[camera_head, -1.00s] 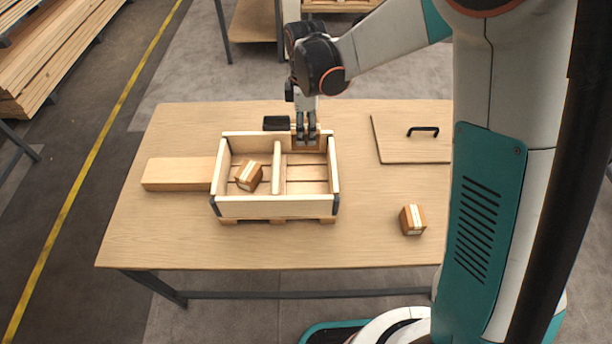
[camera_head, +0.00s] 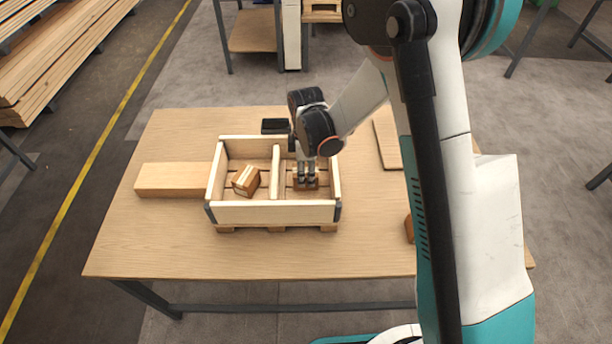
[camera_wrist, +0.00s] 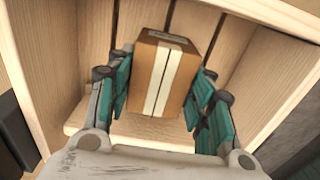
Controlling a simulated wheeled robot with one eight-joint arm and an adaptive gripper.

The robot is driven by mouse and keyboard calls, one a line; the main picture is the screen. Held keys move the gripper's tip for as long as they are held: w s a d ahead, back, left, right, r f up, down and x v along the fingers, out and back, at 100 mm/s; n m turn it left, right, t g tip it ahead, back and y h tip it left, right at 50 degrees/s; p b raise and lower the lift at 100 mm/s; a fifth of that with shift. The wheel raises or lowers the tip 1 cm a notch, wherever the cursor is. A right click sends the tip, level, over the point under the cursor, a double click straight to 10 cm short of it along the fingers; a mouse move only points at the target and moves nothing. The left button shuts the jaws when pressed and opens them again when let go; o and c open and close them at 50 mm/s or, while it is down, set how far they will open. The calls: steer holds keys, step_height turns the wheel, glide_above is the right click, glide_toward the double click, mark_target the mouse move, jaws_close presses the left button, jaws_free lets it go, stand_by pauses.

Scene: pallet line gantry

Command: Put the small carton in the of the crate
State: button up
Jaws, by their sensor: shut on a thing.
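The wooden crate (camera_head: 275,213) stands on the table, split by a divider (camera_head: 276,166) into a left and a right compartment. My gripper (camera_head: 306,181) is down in the right compartment, shut on a small brown carton (camera_head: 300,185). In the wrist view the carton (camera_wrist: 163,75) with its pale tape stripe sits between the teal finger pads of my gripper (camera_wrist: 160,100), close to the slatted floor. Whether it touches the floor I cannot tell. A second small carton (camera_head: 246,181) lies tilted in the left compartment.
A third carton (camera_head: 409,229) stands on the table at the right, partly hidden by my arm. A wooden block (camera_head: 172,179) lies left of the crate. A board (camera_head: 386,140) lies at the right. The table front (camera_head: 200,255) is clear.

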steer(key=shift+f, duration=0.85)
steer(key=shift+r, duration=0.1)
steer(key=o, duration=1)
steer(key=shift+f+b, duration=0.25)
steer(key=shift+b, duration=0.05)
steer(key=shift+c, duration=0.2)
steer(key=o, duration=0.4)
steer(key=shift+o, duration=0.2)
steer(key=shift+r, duration=0.1)
